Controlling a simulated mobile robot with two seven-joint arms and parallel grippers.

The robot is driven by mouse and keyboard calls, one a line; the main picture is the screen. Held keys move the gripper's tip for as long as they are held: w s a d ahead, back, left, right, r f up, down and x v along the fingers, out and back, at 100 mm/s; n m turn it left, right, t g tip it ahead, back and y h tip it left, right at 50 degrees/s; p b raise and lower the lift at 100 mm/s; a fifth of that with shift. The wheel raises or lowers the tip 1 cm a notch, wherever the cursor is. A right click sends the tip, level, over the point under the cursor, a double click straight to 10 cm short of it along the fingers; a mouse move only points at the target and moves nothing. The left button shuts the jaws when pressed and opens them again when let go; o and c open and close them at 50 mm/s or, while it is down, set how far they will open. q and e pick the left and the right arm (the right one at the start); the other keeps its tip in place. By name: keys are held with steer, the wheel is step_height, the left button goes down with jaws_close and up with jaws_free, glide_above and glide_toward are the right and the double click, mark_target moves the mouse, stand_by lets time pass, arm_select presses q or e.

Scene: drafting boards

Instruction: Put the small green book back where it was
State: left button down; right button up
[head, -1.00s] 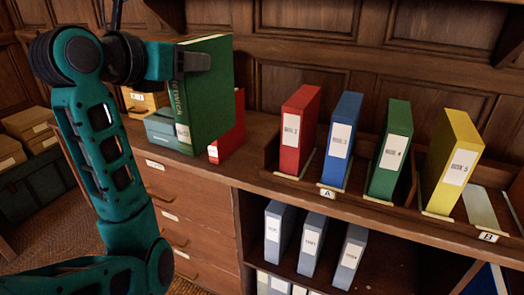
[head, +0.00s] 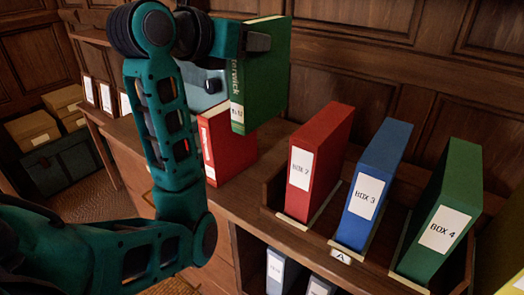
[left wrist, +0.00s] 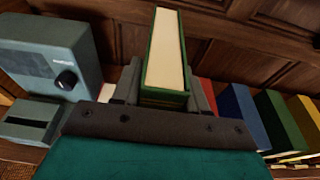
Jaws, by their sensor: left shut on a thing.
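A green book (head: 261,83) with white lettering and a white label on its spine is held upright by my left gripper (head: 257,42). The jaws are shut on its upper part. In the left wrist view the book (left wrist: 166,60) stands between the two fingers (left wrist: 166,98), its pale page edges showing. In the head view the book hangs above the cabinet top, in front of and partly over a red book (head: 226,143). A green box file labelled BOX 4 (head: 447,205) stands in the rack at the right. My right gripper is not in view.
A red BOX 2 (head: 322,158) and a blue BOX 3 (head: 375,180) stand in the wooden rack. A grey-teal device with a knob (left wrist: 45,65) stands left of the book. Bare cabinet top (head: 258,180) lies between the red book and rack.

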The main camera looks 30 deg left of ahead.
arm_select(q)
step_height(320, 180, down, 19)
steer(key=shift+r, duration=0.15)
stand_by(0.5)
steer(key=shift+s, duration=0.1)
steer(key=c, duration=0.6)
jaws_free()
steer(key=shift+f, duration=0.25)
steer(key=shift+r, duration=0.15)
